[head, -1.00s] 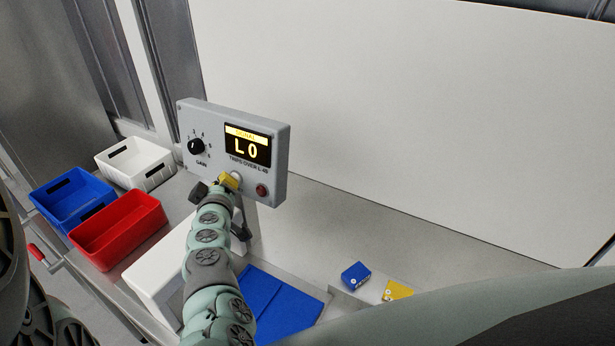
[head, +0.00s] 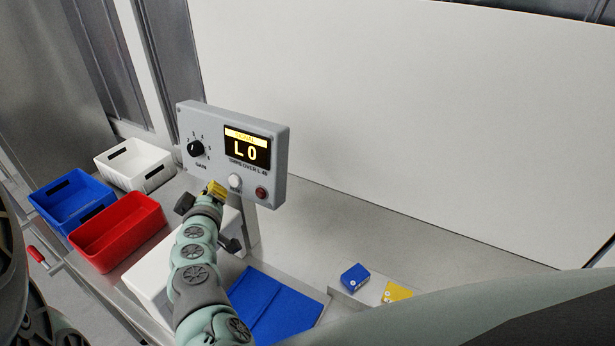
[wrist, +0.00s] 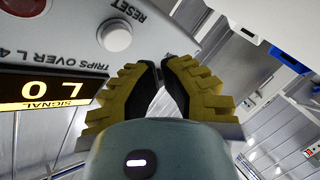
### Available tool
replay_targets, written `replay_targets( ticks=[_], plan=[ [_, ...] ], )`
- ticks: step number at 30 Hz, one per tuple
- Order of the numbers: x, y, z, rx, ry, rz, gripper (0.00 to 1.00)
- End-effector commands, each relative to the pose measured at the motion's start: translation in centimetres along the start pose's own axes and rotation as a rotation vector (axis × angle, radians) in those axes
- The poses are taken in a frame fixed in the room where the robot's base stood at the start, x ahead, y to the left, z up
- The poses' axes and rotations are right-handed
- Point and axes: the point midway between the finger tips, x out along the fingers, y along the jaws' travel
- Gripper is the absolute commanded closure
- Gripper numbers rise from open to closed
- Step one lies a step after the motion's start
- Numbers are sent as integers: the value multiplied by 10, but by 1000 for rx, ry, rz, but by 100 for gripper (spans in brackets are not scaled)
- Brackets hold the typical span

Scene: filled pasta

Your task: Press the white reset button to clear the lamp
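The white reset button (head: 235,181) shows uncovered on the lower front of the grey panel (head: 212,116). In the wrist view the button (wrist: 114,36) lies beside the printed word RESET, to the left of my fingertips. The round red lamp (head: 261,193) is right of the button and looks dull dark red; part of it (wrist: 22,6) shows at the wrist view's top left corner. My gripper (head: 214,190), with yellow fingers, is just left of and below the button, apart from it. Its fingertips (wrist: 160,66) are together with nothing between them.
The panel has a GAIN knob (head: 196,149) and a lit display (head: 247,149) reading LO. Blue (head: 71,203), red (head: 118,232) and white (head: 135,162) bins stand left. A blue box (head: 354,277) and a yellow box (head: 396,292) lie at lower right.

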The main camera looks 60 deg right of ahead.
Motion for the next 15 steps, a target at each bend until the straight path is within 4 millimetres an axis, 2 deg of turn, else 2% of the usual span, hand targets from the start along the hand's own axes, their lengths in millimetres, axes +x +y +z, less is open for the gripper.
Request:
replay_targets(
  ticks=[9, 15],
  plan=[
    [-23, -14, -14, 0, 5, -4, 100],
    [-25, -14, -15, 1, 4, -2, 100]
  ],
)
